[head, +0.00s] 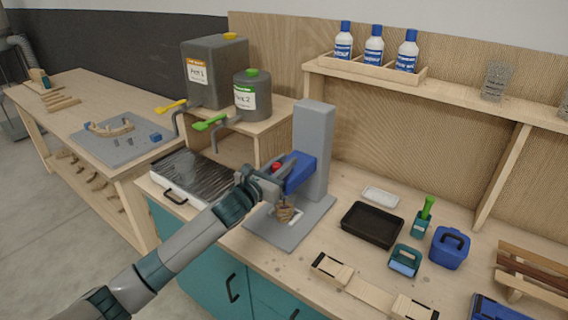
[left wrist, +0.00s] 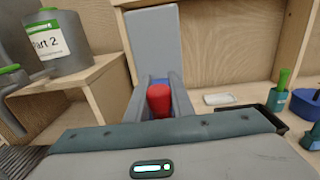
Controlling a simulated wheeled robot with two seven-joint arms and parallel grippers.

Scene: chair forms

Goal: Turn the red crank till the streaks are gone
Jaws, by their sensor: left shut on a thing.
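The red crank knob (head: 276,167) shows at the front of the blue mixer head (head: 299,172) on a grey stand (head: 314,150). My left gripper (head: 270,176) is at the knob. In the left wrist view the red knob (left wrist: 159,98) sits between my two grey fingers, which are shut on it. A small cup (head: 285,210) with brownish contents stands under the mixer head on the grey base. Whether the contents hold streaks is too small to tell. My right gripper is not in view.
Two grey containers (head: 252,98) with taps stand on a shelf behind my arm. A black tray (head: 372,225), a white dish (head: 380,196), a blue lidded box (head: 450,250) and a teal holder (head: 404,260) lie right of the stand. White bottles (head: 374,46) stand on the upper shelf.

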